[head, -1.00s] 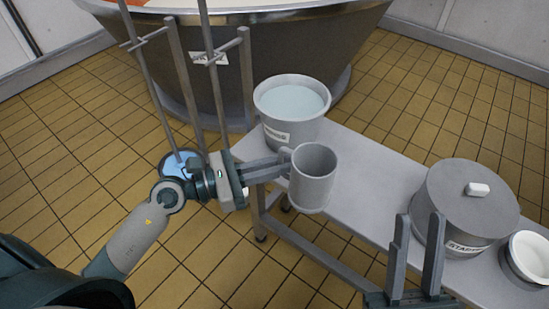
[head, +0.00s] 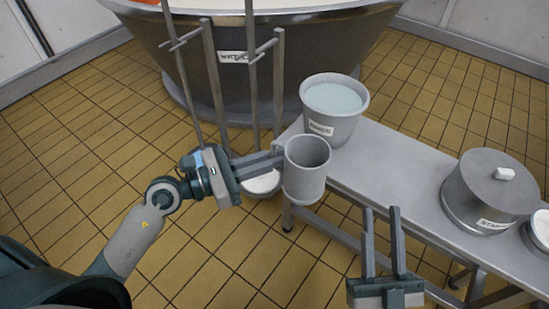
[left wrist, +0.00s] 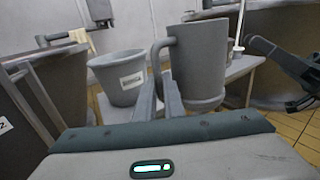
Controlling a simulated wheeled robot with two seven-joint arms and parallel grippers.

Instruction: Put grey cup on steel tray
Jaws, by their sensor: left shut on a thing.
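The grey cup (head: 307,176) is a mug, held upright at the near left end of the steel bench. My left gripper (head: 279,157) is shut on its handle. In the left wrist view the grey cup (left wrist: 200,62) stands beyond the fingertips of my left gripper (left wrist: 160,95), its handle between them. My right gripper (head: 382,215) is open and empty, in front of the bench. I cannot make out a separate steel tray in these views.
A labelled bucket of pale liquid (head: 334,120) and a lidded pot (head: 489,190) stand on the steel bench (head: 405,165). A large vat (head: 270,60) and upright metal bars (head: 214,75) are behind. A pale round thing (head: 262,183) shows partly below my left gripper.

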